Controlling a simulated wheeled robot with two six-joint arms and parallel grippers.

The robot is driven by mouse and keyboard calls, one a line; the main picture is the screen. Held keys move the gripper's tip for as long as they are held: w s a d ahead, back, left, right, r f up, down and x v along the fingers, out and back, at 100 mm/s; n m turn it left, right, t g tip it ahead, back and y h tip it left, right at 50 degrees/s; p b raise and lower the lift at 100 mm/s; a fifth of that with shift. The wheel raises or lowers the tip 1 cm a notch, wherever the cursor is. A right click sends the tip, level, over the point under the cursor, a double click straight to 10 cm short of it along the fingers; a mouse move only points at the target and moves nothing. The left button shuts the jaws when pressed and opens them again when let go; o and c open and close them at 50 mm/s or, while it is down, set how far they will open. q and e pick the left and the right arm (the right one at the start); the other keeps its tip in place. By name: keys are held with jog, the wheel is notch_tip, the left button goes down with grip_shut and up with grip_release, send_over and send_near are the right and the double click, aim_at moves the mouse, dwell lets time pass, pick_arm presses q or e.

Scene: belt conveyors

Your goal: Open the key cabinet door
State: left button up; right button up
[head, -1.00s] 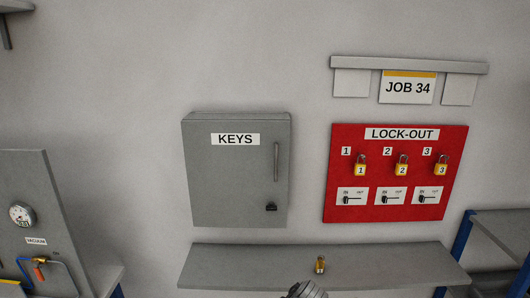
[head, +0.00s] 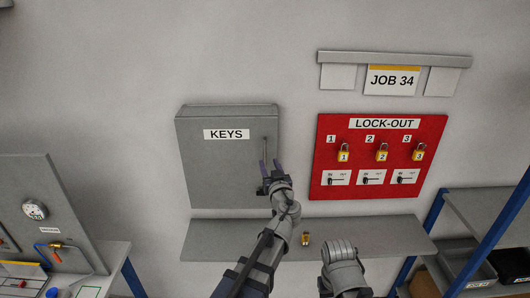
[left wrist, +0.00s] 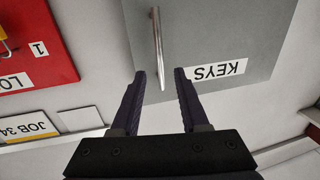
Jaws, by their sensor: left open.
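The grey key cabinet (head: 215,165), labelled KEYS, hangs on the wall with its door shut. Its upright bar handle (head: 265,148) is near the door's right edge, its lower part hidden by my left gripper. My left gripper (head: 271,164) is open in front of the handle. In the left wrist view, which is upside down, the handle (left wrist: 156,42) runs between the two fingertips (left wrist: 160,72), with a gap on each side. The cabinet door (left wrist: 215,35) shows there too. My right arm shows low in the head view, but its gripper cannot be made out.
A red lock-out board (head: 378,158) with yellow padlocks hangs right of the cabinet. A grey shelf (head: 215,240) juts out below, with a small brass padlock (head: 306,239) on it. A gauge panel (head: 35,190) stands at left. Blue-framed shelving (head: 490,235) is at right.

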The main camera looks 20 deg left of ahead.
aim_at(265, 155)
pick_arm(q)
jog(key=x, duration=0.7)
jog(key=shift+w+a, duration=0.15)
jog(key=shift+w, duration=0.15)
jog(key=shift+s, duration=0.1)
grip_shut()
dwell(1.0)
